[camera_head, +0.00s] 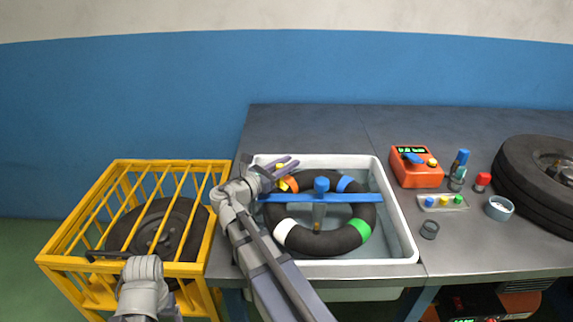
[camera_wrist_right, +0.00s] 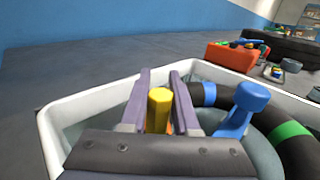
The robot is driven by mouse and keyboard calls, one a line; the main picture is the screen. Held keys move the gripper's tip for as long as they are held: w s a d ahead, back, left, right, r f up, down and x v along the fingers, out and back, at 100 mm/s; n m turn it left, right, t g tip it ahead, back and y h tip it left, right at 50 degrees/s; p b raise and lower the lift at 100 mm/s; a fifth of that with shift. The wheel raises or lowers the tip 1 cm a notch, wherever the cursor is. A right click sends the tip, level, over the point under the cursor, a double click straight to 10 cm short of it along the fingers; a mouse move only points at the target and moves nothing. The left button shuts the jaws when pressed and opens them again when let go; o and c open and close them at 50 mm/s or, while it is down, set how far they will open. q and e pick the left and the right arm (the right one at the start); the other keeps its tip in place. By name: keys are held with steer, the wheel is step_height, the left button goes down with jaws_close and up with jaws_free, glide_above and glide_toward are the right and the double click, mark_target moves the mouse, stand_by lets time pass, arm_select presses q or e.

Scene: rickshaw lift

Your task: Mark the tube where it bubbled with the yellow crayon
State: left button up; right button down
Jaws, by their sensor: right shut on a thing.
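The black tube (camera_head: 300,240) lies in the white basin (camera_head: 402,235) and has white, green, blue and orange bands. It also shows in the right wrist view (camera_wrist_right: 262,120). My right gripper (camera_head: 288,168) is over the basin's back left part, by the tube's orange band (camera_head: 289,184). Its purple fingers are shut on the yellow crayon (camera_wrist_right: 159,98), which stands between them. I cannot tell whether the crayon touches the tube.
A blue bar (camera_head: 345,197) with a blue-topped post (camera_head: 321,186) crosses the tube. An orange device (camera_head: 415,168), a small tray (camera_head: 443,203), a cup (camera_head: 499,208) and a tire (camera_head: 540,185) stand right of the basin. A yellow cage (camera_head: 120,163) holding a wheel is at left. The back of the table is clear.

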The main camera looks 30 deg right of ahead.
steer(key=shift+w+d, duration=0.15)
steer(key=shift+d, duration=0.1)
step_height(320, 180, up, 7)
steer(key=p, duration=0.7)
stand_by(0.4)
stand_by(0.5)
